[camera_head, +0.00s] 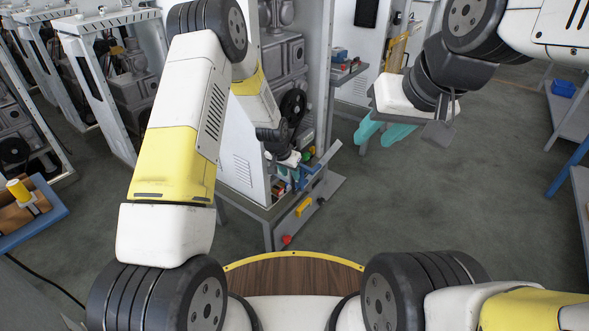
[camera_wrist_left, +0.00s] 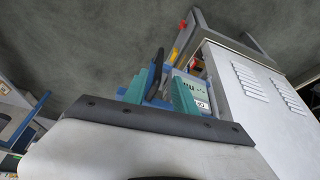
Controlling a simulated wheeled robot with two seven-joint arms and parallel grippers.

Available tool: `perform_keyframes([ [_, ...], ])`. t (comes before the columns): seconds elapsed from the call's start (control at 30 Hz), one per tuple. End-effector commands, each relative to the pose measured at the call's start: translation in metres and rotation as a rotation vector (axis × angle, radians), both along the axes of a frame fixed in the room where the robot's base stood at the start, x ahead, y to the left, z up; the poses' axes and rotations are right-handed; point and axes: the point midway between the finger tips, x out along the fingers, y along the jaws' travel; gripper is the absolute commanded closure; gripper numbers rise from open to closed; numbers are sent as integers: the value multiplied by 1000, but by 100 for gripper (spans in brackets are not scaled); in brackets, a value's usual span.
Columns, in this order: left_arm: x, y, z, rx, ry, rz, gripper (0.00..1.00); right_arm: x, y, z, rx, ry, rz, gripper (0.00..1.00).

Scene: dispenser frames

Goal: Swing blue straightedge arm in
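In the left wrist view the teal fingers of my left gripper (camera_wrist_left: 158,90) stand apart. Blue and black parts show between and beyond them; I cannot tell whether the fingers touch these. My right gripper (camera_head: 383,132) hangs over open floor to the right, its teal fingers apart and empty.
The white side panel (camera_wrist_left: 250,95) is close to my left gripper. More frames stand at the left. Floor at the centre right is clear.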

Motion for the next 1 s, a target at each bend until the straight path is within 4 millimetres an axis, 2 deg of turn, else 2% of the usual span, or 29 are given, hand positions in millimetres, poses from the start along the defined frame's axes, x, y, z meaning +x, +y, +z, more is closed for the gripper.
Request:
perform_keyframes([
  [0.6,23,-16,-77,3,3,-9,67,0,0,0,0,0,0,64],
  [0.97,26,-17,-84,2,2,-9,67,0,0,0,0,0,0,64],
  [1.0,26,-17,-84,2,2,-9,70,0,0,0,0,0,0,64],
])
